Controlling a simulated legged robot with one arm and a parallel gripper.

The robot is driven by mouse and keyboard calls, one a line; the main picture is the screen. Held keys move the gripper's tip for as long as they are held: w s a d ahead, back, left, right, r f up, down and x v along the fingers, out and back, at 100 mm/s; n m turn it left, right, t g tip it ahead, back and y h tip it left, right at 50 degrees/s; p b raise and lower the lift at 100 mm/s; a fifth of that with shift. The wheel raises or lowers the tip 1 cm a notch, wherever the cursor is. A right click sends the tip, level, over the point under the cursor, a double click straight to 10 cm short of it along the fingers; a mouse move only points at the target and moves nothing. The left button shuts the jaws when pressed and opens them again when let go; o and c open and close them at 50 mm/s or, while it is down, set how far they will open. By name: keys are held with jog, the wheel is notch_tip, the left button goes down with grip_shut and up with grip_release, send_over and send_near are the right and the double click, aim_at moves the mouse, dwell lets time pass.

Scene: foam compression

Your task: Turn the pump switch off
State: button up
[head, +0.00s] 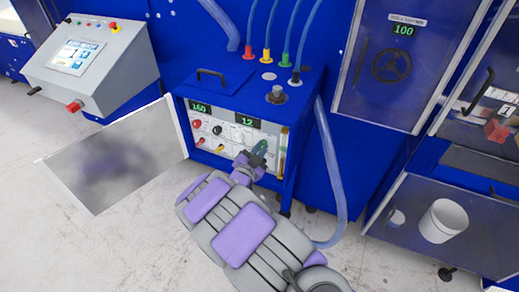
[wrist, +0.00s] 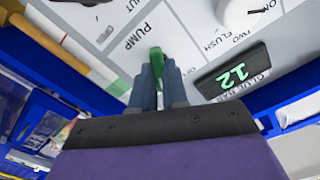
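The pump switch is a small green lever (wrist: 156,58) beside the printed word PUMP on the white panel in the wrist view. My gripper (wrist: 159,78) has its two grey-blue fingers close together on either side of the lever, which fills the narrow gap between them. The lever's base is partly hidden by the fingers. In the head view my gripper (head: 261,152) reaches the right part of the white front panel (head: 207,146) of the blue machine (head: 236,84). A bit of green shows at the fingertips there.
A display reading 12 (wrist: 234,73) sits right of the fingers in the wrist view. An open metal-faced door (head: 118,160) stands left of the machine. A blue hose (head: 328,170) runs down its right side. A white bucket (head: 443,220) stands at the right.

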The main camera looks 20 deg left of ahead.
grip_shut()
jog(key=shift+p, duration=0.55)
jog(key=shift+a+r+n+p, duration=0.1)
jog(key=shift+a+n+p, duration=0.05)
jog(key=shift+n+p, duration=2.9)
jog(key=shift+a+r+n+p, duration=0.1)
jog(key=shift+a+n+p, duration=0.05)
jog(key=shift+n+p, duration=2.85)
jog(key=shift+f+p, duration=0.1)
jog(key=shift+p, duration=0.2)
jog(key=o, duration=0.6)
grip_release()
jog(key=shift+a+f, duration=0.1)
jog(key=shift+a, duration=0.1)
jog(key=shift+d, duration=0.1)
